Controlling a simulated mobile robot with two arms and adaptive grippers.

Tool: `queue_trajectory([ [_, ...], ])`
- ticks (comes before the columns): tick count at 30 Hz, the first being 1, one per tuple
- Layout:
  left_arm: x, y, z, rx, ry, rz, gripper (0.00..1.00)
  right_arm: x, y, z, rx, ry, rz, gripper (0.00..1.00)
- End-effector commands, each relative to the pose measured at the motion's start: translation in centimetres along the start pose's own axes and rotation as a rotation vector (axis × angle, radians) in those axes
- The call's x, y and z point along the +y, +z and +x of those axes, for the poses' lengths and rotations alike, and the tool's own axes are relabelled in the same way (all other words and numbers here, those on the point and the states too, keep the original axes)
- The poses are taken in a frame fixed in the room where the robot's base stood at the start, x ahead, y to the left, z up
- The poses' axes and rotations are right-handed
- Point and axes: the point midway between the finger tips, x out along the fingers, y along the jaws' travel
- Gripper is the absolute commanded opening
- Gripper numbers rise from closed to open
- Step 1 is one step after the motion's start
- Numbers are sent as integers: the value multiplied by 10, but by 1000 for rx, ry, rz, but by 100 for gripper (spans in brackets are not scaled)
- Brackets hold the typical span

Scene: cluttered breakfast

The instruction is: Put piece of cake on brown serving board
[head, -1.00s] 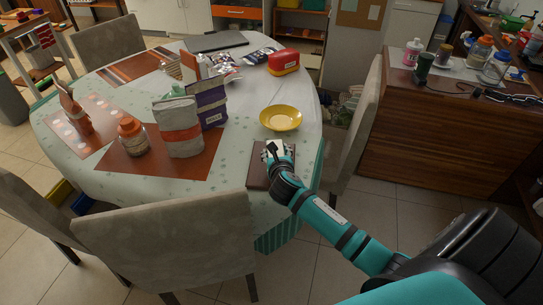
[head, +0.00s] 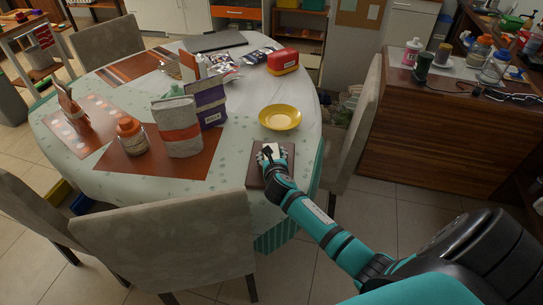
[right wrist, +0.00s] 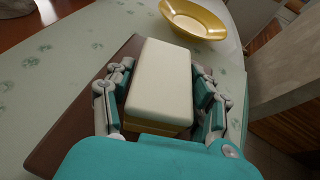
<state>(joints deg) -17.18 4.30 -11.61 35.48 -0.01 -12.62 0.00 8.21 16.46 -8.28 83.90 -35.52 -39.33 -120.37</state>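The piece of cake (right wrist: 160,85) is a pale block with a yellowish lower layer. In the right wrist view it sits between the fingers of my right gripper (right wrist: 162,92), which lie close along both its sides, shut on it. In the head view the cake (head: 269,151) shows pale at the fingertips of my right gripper (head: 272,155). The brown serving board (right wrist: 55,145) is under the cake and gripper; it also shows in the head view (head: 256,176). I cannot tell whether the cake's underside touches the board. My left gripper is out of view.
A yellow bowl (head: 280,117) stands just beyond the board. Bags (head: 177,127), a jar (head: 132,136) and a red container (head: 283,61) stand elsewhere on the round table. A chair (head: 357,125) is close on the right. The cloth left of the board is clear.

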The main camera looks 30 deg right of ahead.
Motion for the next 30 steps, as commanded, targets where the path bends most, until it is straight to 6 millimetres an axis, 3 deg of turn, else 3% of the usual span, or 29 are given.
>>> queue_trajectory([
  [3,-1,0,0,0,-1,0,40,0,0,0,1,0,0,70],
  [14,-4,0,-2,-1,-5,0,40,0,2,-7,1,-1,-1,70],
  [30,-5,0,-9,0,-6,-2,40,0,2,-108,0,1,-1,70],
])
